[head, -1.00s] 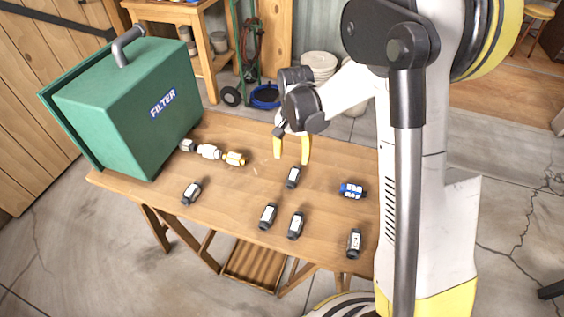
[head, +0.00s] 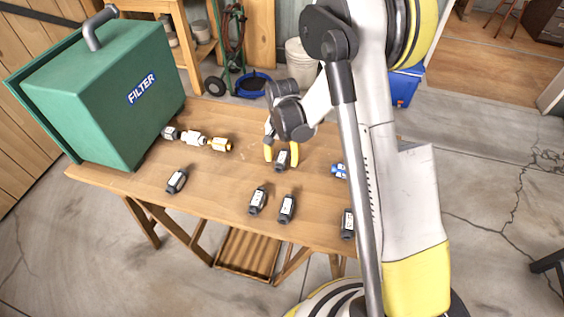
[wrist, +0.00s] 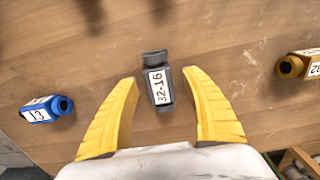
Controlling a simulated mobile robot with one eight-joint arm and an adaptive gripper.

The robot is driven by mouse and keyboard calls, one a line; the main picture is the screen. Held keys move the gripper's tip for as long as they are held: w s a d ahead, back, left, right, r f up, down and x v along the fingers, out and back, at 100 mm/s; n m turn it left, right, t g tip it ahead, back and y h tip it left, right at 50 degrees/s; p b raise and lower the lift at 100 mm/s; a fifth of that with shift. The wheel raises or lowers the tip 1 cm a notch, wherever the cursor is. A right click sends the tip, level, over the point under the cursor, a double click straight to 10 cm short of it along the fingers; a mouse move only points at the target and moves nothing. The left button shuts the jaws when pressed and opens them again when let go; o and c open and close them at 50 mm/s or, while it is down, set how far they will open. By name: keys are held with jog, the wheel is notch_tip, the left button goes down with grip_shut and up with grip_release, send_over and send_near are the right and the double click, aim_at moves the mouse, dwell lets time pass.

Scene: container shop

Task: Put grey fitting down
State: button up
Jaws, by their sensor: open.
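A dark grey fitting (head: 281,160) with a white label lies on the wooden table. It also shows in the wrist view (wrist: 157,78), with a label that seems to read 32-16. My gripper (head: 281,156) is open, its two yellow fingers on either side of this fitting. In the wrist view the gripper (wrist: 165,92) shows clear gaps between both fingers and the fitting. Other similar dark grey fittings lie on the table: one at the left (head: 176,181), two at the front (head: 257,201) (head: 287,209) and one at the right (head: 348,223), partly near my arm.
A green box marked FILTER (head: 110,90) stands on the table's (head: 225,180) left. Beside it is a row of grey, white and gold fittings (head: 195,138). A blue fitting (head: 339,171) lies to the right, partly behind my arm. Bare wood lies left of my gripper.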

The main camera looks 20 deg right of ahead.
jog(key=shift+r, duration=0.1)
jog(key=shift+c, duration=0.2)
grip_shut()
